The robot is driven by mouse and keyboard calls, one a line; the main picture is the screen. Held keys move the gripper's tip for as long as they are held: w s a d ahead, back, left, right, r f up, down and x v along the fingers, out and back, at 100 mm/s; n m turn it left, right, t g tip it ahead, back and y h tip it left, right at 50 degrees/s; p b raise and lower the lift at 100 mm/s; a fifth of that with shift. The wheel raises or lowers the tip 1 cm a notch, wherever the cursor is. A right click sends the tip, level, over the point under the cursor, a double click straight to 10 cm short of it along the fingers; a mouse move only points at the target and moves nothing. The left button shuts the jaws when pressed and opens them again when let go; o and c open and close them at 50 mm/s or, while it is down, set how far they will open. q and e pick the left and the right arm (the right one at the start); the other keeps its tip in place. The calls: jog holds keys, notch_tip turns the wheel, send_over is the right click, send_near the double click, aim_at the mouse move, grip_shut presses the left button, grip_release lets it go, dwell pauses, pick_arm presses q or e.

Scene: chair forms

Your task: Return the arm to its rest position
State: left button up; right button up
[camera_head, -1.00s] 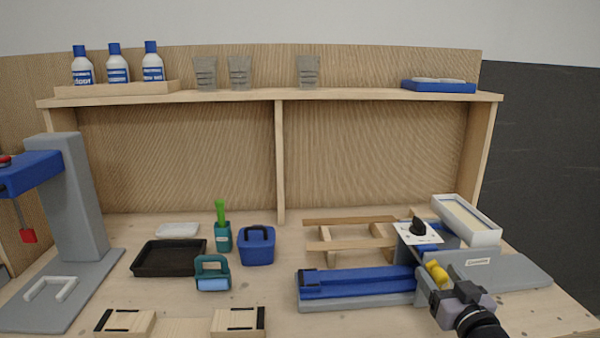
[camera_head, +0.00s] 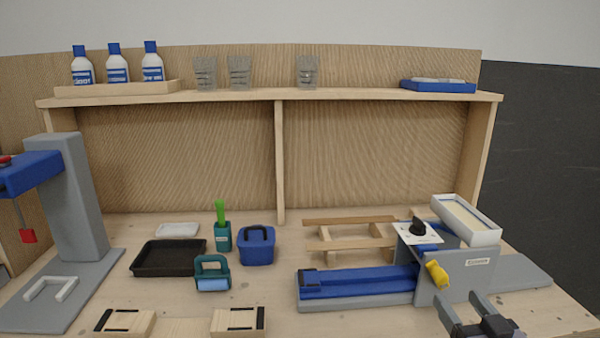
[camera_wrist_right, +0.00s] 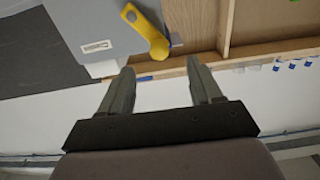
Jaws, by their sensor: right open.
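My right gripper (camera_head: 463,314) is at the lower right of the head view, in front of the grey and blue machine (camera_head: 455,280) with a yellow lever (camera_head: 437,274). Its two fingers are apart with nothing between them. In the right wrist view the open fingers (camera_wrist_right: 160,88) point up the picture, and the yellow lever (camera_wrist_right: 146,32) stands beyond them, apart from the fingertips. My left gripper does not show in the head view.
A blue clamp bed (camera_head: 355,282) extends left from the machine. A wooden frame (camera_head: 350,238) and a white tray (camera_head: 466,219) lie behind. A black tray (camera_head: 170,258), blue box (camera_head: 257,246) and teal holder (camera_head: 212,273) stand further left. A grey press (camera_head: 70,200) is at far left.

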jog(key=s+a+f+g, duration=0.3)
jog(key=s+a+f, duration=0.1)
jog(key=s+f, duration=0.7)
jog(key=s+a+f+n+g, duration=0.1)
jog(key=s+a+f+g, duration=0.3)
jog(key=s+f, duration=0.7)
notch_tip(320, 180, down, 4)
jog(key=shift+r+g+y, duration=0.25)
jog(key=shift+g+y, duration=0.05)
